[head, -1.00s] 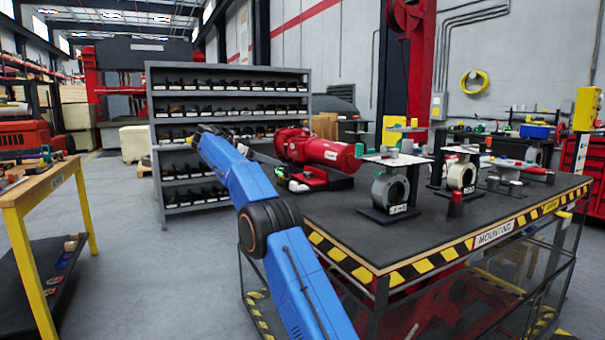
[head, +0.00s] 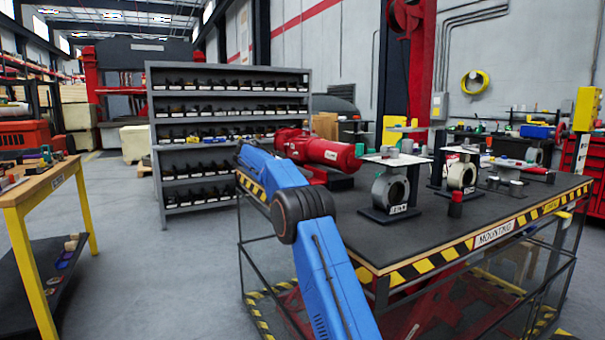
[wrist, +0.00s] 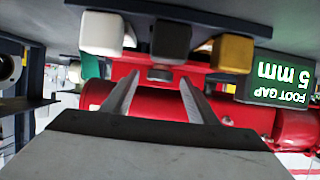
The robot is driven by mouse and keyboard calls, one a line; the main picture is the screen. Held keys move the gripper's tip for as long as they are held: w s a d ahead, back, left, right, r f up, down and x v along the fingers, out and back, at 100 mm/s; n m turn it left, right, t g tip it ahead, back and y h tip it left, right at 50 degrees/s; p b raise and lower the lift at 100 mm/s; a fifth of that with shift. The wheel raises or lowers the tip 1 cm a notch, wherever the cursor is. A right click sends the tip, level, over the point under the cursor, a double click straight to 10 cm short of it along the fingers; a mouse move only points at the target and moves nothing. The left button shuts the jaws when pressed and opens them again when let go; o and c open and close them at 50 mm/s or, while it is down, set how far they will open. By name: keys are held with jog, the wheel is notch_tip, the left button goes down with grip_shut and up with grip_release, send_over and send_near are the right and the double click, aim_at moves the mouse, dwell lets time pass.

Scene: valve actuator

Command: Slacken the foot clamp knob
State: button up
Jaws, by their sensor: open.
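The red actuator (head: 318,150) lies on the black-topped mounting table. In the wrist view the red body (wrist: 150,105) fills the middle behind my fingers. My gripper (wrist: 155,95) shows there as two grey fingers, apart with nothing between them. Three block-like knobs stand in a row near the top: white (wrist: 102,34), dark grey (wrist: 170,40) and yellow (wrist: 232,52). The dark grey one lies ahead, between the finger lines; I cannot tell which is the foot clamp knob. An upside-down display (wrist: 285,82) reads "FOOT GAP 5 mm". In the head view my gripper is hidden.
Two ring-shaped valve bodies on stands, one at the front (head: 391,190), stand right of the actuator on the table (head: 345,228). A grey shelf rack (head: 185,175) stands behind. A yellow-legged workbench (head: 30,195) is at left, with open floor between.

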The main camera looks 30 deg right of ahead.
jog(key=shift+d+f, duration=0.1)
jog(key=shift+d, duration=0.2)
jog(key=c, duration=1.1)
jog(key=shift+o, duration=0.2)
jog(key=shift+s+t, duration=0.1)
jog(key=shift+t, duration=0.2)
jog(key=shift+s+n+t+y, duration=0.15)
jog(key=shift+s+n+t, duration=0.05)
jog(key=shift+n+t, duration=0.5)
jog(key=shift+s+n+t+y, duration=0.15)
jog(key=shift+n+t, duration=0.45)
jog(key=shift+n, duration=0.1)
jog(key=shift+s+d+n+t+y, duration=0.1)
jog(key=shift+n+t+y, duration=0.25)
jog(key=shift+n+t, duration=0.45)
jog(key=shift+s+d+n+t+y, duration=0.1)
jog(key=shift+n+t+y, duration=0.25)
jog(key=shift+n+t, duration=0.45)
